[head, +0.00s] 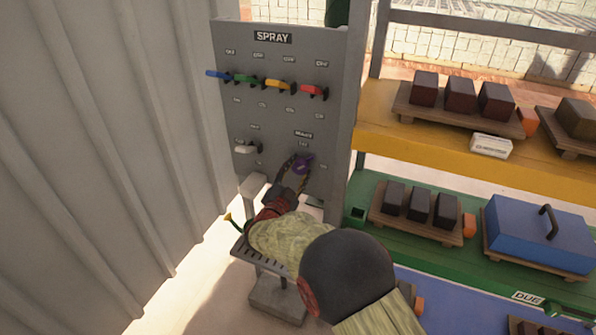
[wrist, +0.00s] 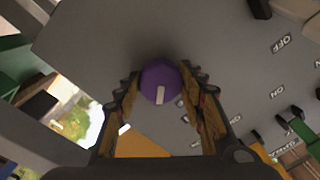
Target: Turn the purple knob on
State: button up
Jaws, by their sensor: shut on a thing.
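The purple knob (head: 302,165) sits low on the grey panel (head: 235,115) headed SPRAY. In the wrist view the purple knob (wrist: 158,76) is round, and its pale pointer mark points toward the bottom of the picture. My gripper (head: 295,170) reaches the panel from below, and in the wrist view its two fingers (wrist: 161,84) are shut on the knob, one on each side. A label above the knob is too small to read surely. The fingers hide part of the panel around the knob.
A row of blue (head: 217,74), green (head: 246,80), yellow (head: 279,85) and red (head: 313,91) levers is above the knob. A white handle (head: 246,148) is to its left. Shelves (head: 375,130) with blocks stand right; a corrugated wall (head: 120,130) stands left.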

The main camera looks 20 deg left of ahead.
jog(key=m, duration=0.5)
jog(key=shift+f, duration=0.1)
jog(key=shift+m+h, duration=0.4)
jog(key=shift+m, duration=1.6)
jog(key=o, duration=1.2)
jog(key=shift+a, duration=0.1)
jog(key=s, duration=0.8)
jog(key=s+a, duration=0.1)
jog(key=s, duration=0.3)
jog(key=shift+f, duration=0.4)
